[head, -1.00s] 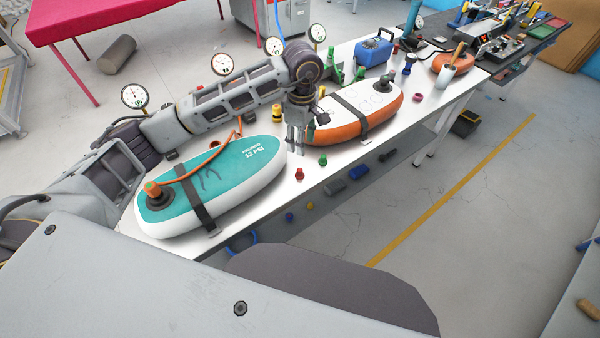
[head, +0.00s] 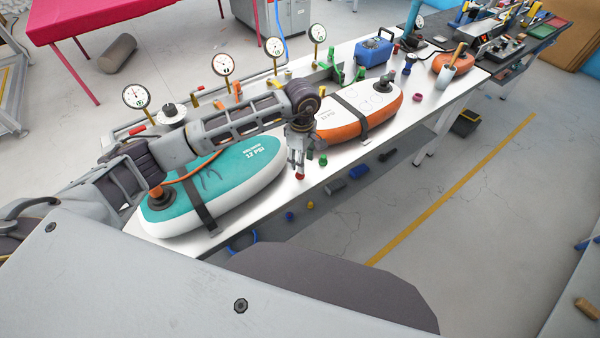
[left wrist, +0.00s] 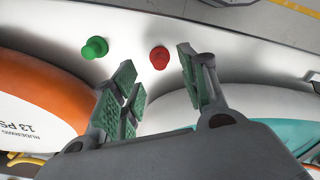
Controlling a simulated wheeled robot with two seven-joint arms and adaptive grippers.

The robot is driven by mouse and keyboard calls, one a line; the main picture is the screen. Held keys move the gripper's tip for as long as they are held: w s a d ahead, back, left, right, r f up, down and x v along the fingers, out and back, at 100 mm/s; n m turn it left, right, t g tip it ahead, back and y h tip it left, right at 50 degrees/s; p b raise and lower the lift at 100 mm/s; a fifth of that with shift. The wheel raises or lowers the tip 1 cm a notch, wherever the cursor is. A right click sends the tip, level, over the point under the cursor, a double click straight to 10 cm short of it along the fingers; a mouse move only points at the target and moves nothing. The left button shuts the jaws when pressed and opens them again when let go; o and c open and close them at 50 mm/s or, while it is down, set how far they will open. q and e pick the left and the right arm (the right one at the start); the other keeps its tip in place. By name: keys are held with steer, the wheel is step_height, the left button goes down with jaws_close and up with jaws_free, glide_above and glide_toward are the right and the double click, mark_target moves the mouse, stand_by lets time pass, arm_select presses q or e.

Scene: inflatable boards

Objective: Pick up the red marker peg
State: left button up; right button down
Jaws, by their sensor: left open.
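The red marker peg (head: 300,177) stands on the white table between the teal board and the orange board, close to the table's front edge. My left gripper (head: 297,168) hangs just above it and partly covers it in the head view. In the left wrist view, the open left gripper (left wrist: 160,82) has its green finger pads apart, with the red peg (left wrist: 160,57) beyond the gap between them. Nothing is between the pads. A green peg (left wrist: 95,48) is beside the red one and also shows in the head view (head: 323,160). My right gripper is not in view.
The teal board (head: 225,175) lies to the left, strapped down. The orange-sided board (head: 355,112) lies to the right. Gauges on stems (head: 221,64) line the table's back. Several small items lie below the front edge, including a blue one (head: 289,216).

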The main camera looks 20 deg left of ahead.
arm_select(q)
steer(key=shift+f, duration=0.25)
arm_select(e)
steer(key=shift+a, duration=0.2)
arm_select(q)
steer(key=shift+a+f+p, duration=0.15)
steer(key=shift+f+p, duration=0.3)
steer(key=shift+f, duration=0.8)
steer(key=shift+w+f, duration=0.1)
steer(key=shift+f, duration=1.25)
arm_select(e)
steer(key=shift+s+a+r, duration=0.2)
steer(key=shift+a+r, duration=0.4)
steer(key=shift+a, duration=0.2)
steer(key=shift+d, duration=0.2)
